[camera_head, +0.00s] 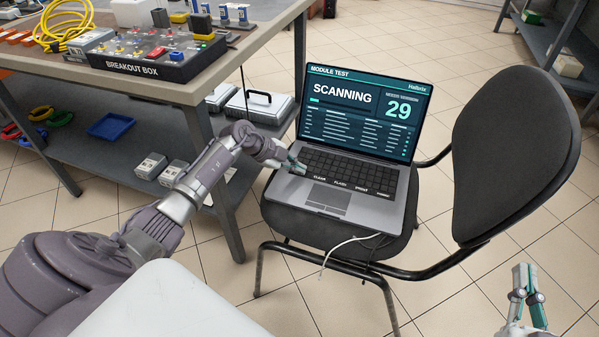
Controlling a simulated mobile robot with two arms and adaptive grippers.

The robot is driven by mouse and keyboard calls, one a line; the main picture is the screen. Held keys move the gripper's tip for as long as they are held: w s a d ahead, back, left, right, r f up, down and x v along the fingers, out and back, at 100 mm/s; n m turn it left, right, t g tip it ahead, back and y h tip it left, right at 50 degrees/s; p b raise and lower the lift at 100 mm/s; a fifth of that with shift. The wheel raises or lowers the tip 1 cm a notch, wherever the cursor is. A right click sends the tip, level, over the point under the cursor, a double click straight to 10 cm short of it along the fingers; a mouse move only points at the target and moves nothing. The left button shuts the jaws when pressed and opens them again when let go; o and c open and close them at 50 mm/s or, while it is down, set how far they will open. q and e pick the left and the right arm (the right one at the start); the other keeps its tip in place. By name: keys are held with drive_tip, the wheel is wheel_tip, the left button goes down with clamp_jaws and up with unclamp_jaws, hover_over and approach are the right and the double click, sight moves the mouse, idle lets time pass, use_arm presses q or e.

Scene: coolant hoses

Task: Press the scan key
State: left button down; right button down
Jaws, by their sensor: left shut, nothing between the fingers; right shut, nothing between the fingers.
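An open laptop (341,202) sits on the seat of a black chair. Its screen (362,110) reads "MODULE TEST" and "SCANNING", with a short green progress bar and the number 29. The keyboard (350,172) has a row of labelled keys along its front edge; "CLEAR" and "FLASH" are legible. No key labelled scan can be made out; my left gripper covers the left end of that row. My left gripper (298,167) is shut and empty, its tips at the keyboard's front left corner. I cannot tell whether they touch a key. My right gripper (524,286) is shut and empty, at the lower right, away from the laptop.
The black chair (513,140) has its backrest to the right of the laptop. A white cable (340,246) hangs over the seat's front. A workbench (190,88) with a breakout box (150,52) and yellow cable (62,25) stands at left. Open tiled floor lies at right.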

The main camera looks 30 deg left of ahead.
use_arm(q)
drive_tip(key=shift+r+p, duration=0.35)
drive_tip(key=shift+p, duration=0.15)
drive_tip(key=shift+r+p, duration=0.3)
drive_tip(key=shift+p, duration=0.1)
use_arm(e)
wheel_tip(320, 180, down, 8)
drive_tip(key=s+d+g+h, duration=0.1)
drive_tip(key=g, duration=0.4)
drive_tip(key=shift+s+d+r+h, duration=0.15)
drive_tip(key=shift+s+d+h, duration=0.15)
drive_tip(key=shift+s, duration=0.05)
